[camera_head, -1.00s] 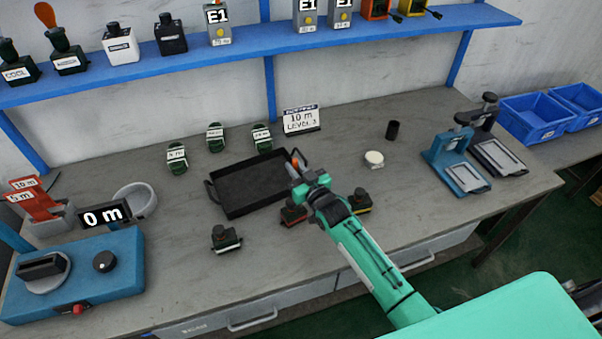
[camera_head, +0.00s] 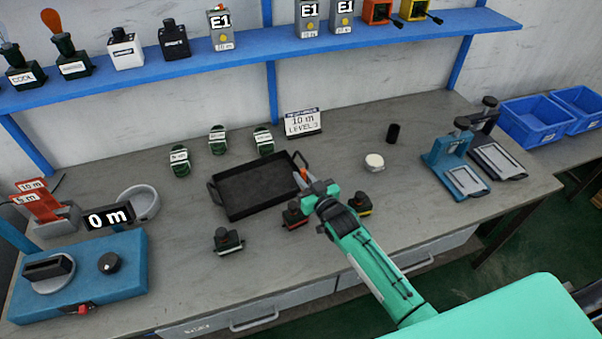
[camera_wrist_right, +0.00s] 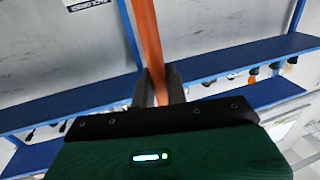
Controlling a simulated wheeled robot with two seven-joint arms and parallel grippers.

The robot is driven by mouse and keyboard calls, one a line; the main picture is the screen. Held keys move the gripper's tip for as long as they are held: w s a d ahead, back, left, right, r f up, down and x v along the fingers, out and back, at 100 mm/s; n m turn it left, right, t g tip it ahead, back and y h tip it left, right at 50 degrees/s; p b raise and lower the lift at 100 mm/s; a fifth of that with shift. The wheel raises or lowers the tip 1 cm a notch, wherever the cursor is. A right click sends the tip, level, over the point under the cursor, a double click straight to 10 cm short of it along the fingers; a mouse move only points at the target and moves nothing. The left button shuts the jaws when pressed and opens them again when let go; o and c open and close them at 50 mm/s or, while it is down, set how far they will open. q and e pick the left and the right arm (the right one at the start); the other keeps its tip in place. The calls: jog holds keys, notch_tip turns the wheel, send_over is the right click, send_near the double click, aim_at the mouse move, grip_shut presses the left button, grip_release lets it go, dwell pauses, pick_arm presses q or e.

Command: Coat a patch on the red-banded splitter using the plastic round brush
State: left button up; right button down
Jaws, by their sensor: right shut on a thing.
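The red-banded splitter (camera_head: 292,216) is a small dark block with a knob on top. It stands on the bench in the head view, just left of my right gripper (camera_head: 312,186), which is above and slightly behind it. My right gripper is shut on an orange-handled tool (camera_head: 303,176), taken to be the brush. In the right wrist view the orange handle (camera_wrist_right: 146,35) runs up from between the dark fingers (camera_wrist_right: 158,86). The brush's bristle end is hidden, and I cannot see it touching the splitter. My left gripper is not in view.
A similar splitter (camera_head: 228,241) stands left and a yellow-banded one (camera_head: 360,204) close right. A black tray (camera_head: 228,213) lies behind. A white-topped round pot (camera_head: 374,163) and black cylinder (camera_head: 393,133) stand back right. A blue shelf (camera_head: 250,48) spans the wall.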

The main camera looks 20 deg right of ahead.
aim_at(302, 172)
jog(key=shift+w+a+b, duration=0.55)
jog(key=shift+w+a, duration=0.85)
jog(key=shift+w, duration=0.2)
jog(key=s+d+p, duration=0.2)
jog(key=s, duration=0.1)
jog(key=shift+s+f, duration=0.1)
jog(key=shift+s, duration=0.15)
notch_tip(302, 172, up, 6)
jog(key=p, duration=0.5)
